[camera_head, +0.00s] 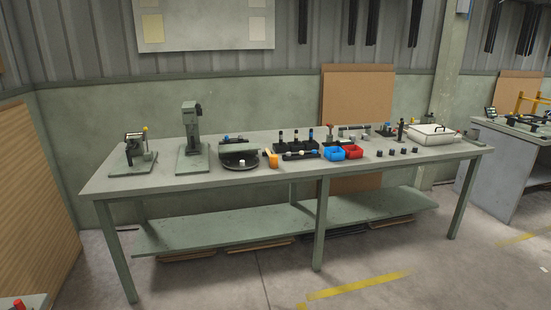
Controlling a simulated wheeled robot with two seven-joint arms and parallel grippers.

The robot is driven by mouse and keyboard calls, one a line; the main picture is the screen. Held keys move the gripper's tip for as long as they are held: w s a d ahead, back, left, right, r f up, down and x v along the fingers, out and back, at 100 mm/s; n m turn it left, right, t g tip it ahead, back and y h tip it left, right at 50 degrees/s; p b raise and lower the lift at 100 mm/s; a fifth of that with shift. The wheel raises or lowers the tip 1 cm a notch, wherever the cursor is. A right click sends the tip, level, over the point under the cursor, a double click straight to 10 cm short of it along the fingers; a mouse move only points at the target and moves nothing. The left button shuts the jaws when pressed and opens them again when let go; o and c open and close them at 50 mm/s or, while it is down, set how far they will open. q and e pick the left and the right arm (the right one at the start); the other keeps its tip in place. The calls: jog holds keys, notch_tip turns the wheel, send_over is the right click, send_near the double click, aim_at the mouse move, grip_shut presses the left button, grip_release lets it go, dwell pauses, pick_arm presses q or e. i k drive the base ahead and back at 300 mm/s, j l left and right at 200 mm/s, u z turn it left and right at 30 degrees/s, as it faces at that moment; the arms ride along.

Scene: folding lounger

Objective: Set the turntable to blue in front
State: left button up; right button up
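A round dark turntable (228,166) sits on the workbench, left of the middle, with a light grey upright part over it. A small white piece (242,163) is at its front edge. A small blue spot (241,140) shows behind the grey part, and part of the turntable is hidden there. An orange piece (271,159) stands at or beside its right edge; I cannot tell which. Neither of my grippers is in view.
Concrete floor (225,285) in front is clear.

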aim_at(232, 162)
jog(key=i, duration=2.55)
jog(key=i+z, duration=0.3)
jog(key=i+j+z, duration=0.1)
jog(key=z, duration=0.15)
jog(key=i, duration=0.15)
